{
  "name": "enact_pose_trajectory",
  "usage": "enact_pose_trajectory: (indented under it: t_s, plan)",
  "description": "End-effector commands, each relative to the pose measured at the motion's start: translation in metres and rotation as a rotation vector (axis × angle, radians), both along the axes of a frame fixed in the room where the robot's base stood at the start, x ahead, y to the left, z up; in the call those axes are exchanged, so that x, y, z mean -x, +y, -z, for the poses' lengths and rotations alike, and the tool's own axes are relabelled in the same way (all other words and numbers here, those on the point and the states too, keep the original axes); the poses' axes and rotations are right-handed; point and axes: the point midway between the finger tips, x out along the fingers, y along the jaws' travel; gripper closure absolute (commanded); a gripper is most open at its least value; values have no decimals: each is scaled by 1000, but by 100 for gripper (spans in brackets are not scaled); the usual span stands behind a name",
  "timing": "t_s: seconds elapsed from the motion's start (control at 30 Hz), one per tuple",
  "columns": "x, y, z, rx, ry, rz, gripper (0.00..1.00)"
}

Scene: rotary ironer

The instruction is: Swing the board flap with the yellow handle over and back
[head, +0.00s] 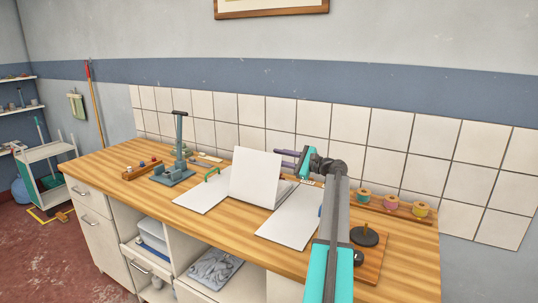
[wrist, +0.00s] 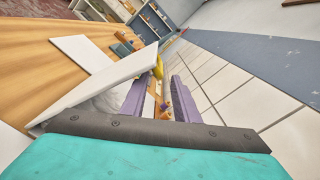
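The white board flap (head: 256,176) stands raised and a little tilted in the middle of the wooden counter. In the wrist view, the flap (wrist: 97,86) slants up along the left of my fingers. A yellow handle (wrist: 158,68) shows at its upper end, just beyond my fingertips; the head view hides it. My gripper (head: 283,158) is behind the flap's right side in the head view. Its purple fingers (wrist: 162,82) are apart, with nothing clearly held between them. I cannot tell whether a finger touches the handle.
A flat white board (head: 203,192) with a green handle (head: 212,173) lies left of the flap, another flat board (head: 288,219) to its right. A grey stand (head: 175,172) is farther left. Spools (head: 391,204) and a black weight (head: 364,236) are at the right. A tiled wall runs behind.

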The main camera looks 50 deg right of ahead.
Motion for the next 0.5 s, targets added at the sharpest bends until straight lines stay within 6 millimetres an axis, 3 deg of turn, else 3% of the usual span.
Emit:
enact_pose_trajectory:
  t_s: [0.2,0.5]
  plan:
    - [-28,7,-1,-1,0,-1,72]
    - [-43,11,0,0,0,0,72]
